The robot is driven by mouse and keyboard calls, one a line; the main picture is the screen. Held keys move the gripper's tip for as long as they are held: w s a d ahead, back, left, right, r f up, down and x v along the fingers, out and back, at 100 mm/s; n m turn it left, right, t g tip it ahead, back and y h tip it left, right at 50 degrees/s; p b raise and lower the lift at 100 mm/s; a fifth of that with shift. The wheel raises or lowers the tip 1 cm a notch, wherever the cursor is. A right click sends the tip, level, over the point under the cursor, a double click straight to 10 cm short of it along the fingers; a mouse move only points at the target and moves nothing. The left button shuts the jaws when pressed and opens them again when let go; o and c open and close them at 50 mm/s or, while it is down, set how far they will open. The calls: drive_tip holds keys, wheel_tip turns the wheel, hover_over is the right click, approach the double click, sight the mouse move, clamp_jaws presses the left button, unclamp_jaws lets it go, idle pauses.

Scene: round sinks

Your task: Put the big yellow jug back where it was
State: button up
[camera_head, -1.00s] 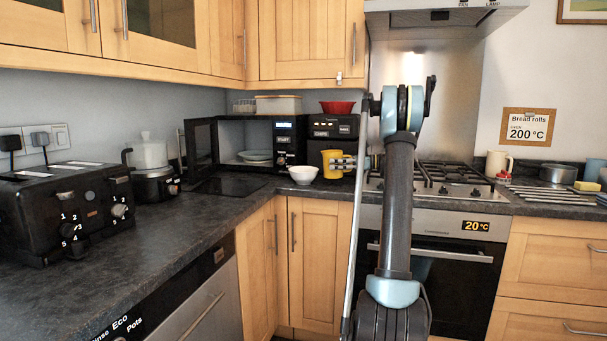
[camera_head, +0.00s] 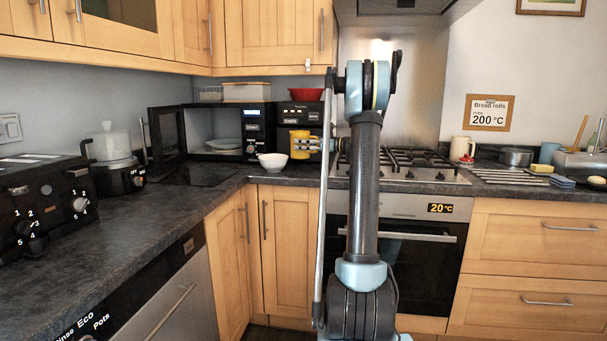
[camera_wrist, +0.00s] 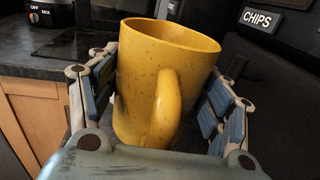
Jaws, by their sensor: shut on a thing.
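The big yellow jug (camera_wrist: 140,95) fills the middle of the wrist view, its handle facing the camera and its open mouth up, a little tilted in that picture. My gripper (camera_wrist: 165,105) is shut on it, with a finger on each side of its body. In the head view the jug (camera_head: 297,144) is small, at the counter's back by the black chip fryer. My gripper (camera_head: 318,146) reaches it there from the right, partly hidden behind my arm. I cannot tell whether the jug's base touches the counter.
A white bowl (camera_head: 272,162) stands just left of the jug, near the counter edge. The open microwave (camera_head: 190,140) with plates inside is behind it. The black fryer (camera_head: 298,116) carries a red bowl (camera_head: 306,94). The gas hob (camera_head: 420,162) lies to the right.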

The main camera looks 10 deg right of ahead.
sight(309, 135)
drive_tip(key=shift+w+a+r+m+t+h, duration=0.15)
drive_tip(key=shift+r+m+t+h, duration=0.5)
drive_tip(key=shift+m+t, duration=0.35)
drive_tip(key=t+h, duration=0.1)
drive_tip(key=r+m+t+h, duration=0.1)
drive_tip(key=shift+d+m+t, duration=0.25)
drive_tip(key=shift+m+t, duration=0.05)
drive_tip(key=shift+t, duration=0.1)
drive_tip(key=shift+s+d+r+m+t+h, duration=0.15)
drive_tip(key=shift+d+r+m+t+h, duration=0.1)
drive_tip(key=shift+m+t+h, duration=0.25)
drive_tip(key=shift+s+d+r+m+t+h, duration=0.2)
drive_tip(key=shift+m+t+h, duration=0.2)
drive_tip(key=shift+h, duration=0.15)
drive_tip(key=shift+s+d+r+m+t+h, duration=0.1)
drive_tip(key=shift+s+d+m+t+h, duration=0.15)
drive_tip(key=shift+d+m+t+h, duration=0.25)
drive_tip(key=shift+s+d+r+m+t+h, duration=0.1)
drive_tip(key=shift+s+d+m+t+h, duration=0.25)
drive_tip(key=shift+h, duration=0.35)
drive_tip(key=shift+w+f, duration=0.15)
drive_tip(key=shift+f, duration=4.8)
drive_tip(key=o, duration=1.6)
drive_tip(key=shift+c, duration=0.2)
